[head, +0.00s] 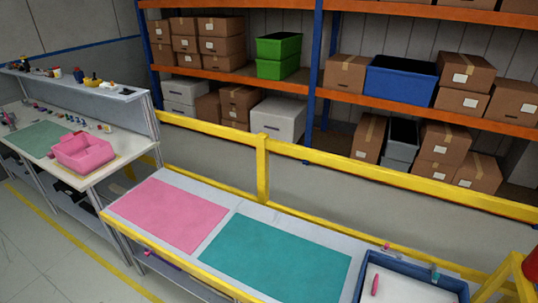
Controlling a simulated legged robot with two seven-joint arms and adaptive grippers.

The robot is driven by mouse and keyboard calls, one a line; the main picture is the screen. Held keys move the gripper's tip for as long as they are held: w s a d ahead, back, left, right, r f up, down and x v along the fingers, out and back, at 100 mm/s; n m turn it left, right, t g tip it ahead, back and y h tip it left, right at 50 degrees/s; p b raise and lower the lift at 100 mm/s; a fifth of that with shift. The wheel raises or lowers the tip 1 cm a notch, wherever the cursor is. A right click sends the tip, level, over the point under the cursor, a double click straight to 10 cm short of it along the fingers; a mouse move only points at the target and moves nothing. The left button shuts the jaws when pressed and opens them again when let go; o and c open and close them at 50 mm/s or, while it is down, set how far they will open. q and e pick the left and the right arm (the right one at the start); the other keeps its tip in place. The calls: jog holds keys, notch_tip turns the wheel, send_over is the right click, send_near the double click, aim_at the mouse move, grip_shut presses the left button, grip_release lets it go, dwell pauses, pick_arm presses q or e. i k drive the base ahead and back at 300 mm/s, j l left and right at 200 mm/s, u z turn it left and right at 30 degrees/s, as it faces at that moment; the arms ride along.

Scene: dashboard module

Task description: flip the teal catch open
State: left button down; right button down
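A small teal piece (434,273), which may be the teal catch, is at the far rim of a blue-rimmed tray or case (366,267) at the bottom right of the head view. It is too small to tell whether it is open or closed. A small pink piece (386,247) is at the same rim, further left. A pink elongated object (375,285) is on the white inside of the case. The near part of the case is cut off by the picture's lower edge. Neither of my grippers is in view.
A pink mat (168,213) and a teal mat (275,258) lie bare on the workbench. A yellow rail (350,170) runs behind it. A yellow stand (508,280) is at the right edge. A second bench at left holds a pink bin (84,152).

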aim_at(435, 275)
jog(key=z, duration=1.75)
